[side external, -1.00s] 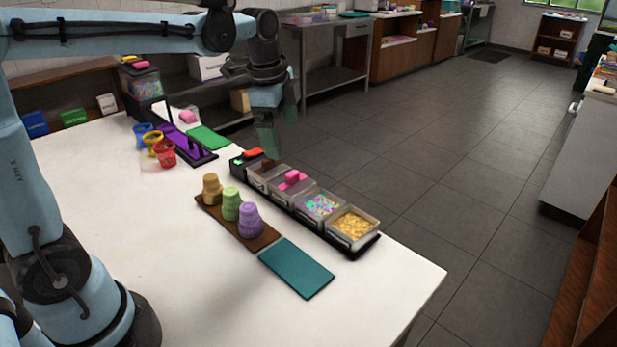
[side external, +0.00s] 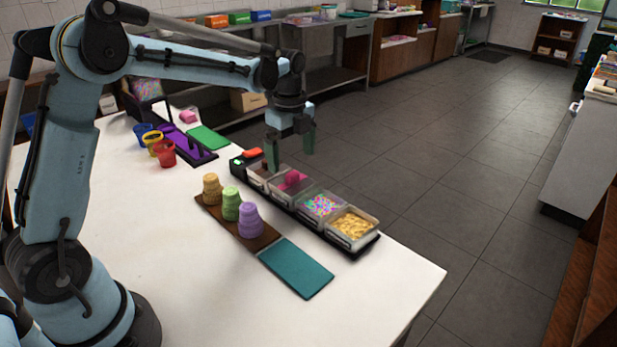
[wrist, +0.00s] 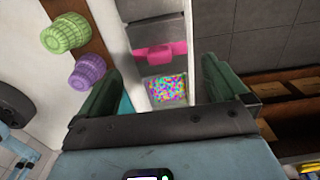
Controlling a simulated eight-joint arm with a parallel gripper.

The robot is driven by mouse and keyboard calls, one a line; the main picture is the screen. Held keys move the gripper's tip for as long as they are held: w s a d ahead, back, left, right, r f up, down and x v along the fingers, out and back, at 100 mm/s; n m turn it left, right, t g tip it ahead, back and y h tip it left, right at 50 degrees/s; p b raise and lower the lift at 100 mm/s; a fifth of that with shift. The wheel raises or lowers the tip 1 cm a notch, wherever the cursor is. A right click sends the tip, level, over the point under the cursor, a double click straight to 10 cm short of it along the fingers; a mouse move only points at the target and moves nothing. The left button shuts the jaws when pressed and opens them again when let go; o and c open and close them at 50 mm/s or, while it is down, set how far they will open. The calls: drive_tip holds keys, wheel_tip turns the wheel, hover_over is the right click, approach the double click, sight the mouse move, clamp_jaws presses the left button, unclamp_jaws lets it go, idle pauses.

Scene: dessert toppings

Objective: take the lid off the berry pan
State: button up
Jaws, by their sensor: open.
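A row of topping pans stands in a black rack (side external: 368,245). The second pan from the far end has a grey lid (wrist: 152,30) with a pink handle (wrist: 160,52); the handle also shows in the side view (side external: 292,178). I take this as the berry pan; the lid hides its contents. My gripper (side external: 291,155) is open and empty, above the far pans and apart from the handle. In the wrist view the handle lies ahead between my open fingers (wrist: 160,70).
A sprinkle pan (side external: 322,206) and a yellow-topping pan (side external: 355,225) stand at the near end. Stacked cones (side external: 231,204) stand on a brown board beside the rack. A teal mat (side external: 296,267) lies bare. Colored cups (side external: 164,152) stand farther back.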

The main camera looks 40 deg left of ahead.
sight(292, 173)
drive_tip(key=shift+f, duration=2.85)
drive_tip(key=shift+c, duration=0.2)
drive_tip(key=c, duration=0.7)
drive_tip(key=shift+c, duration=0.2)
drive_tip(key=shift+r, duration=0.1)
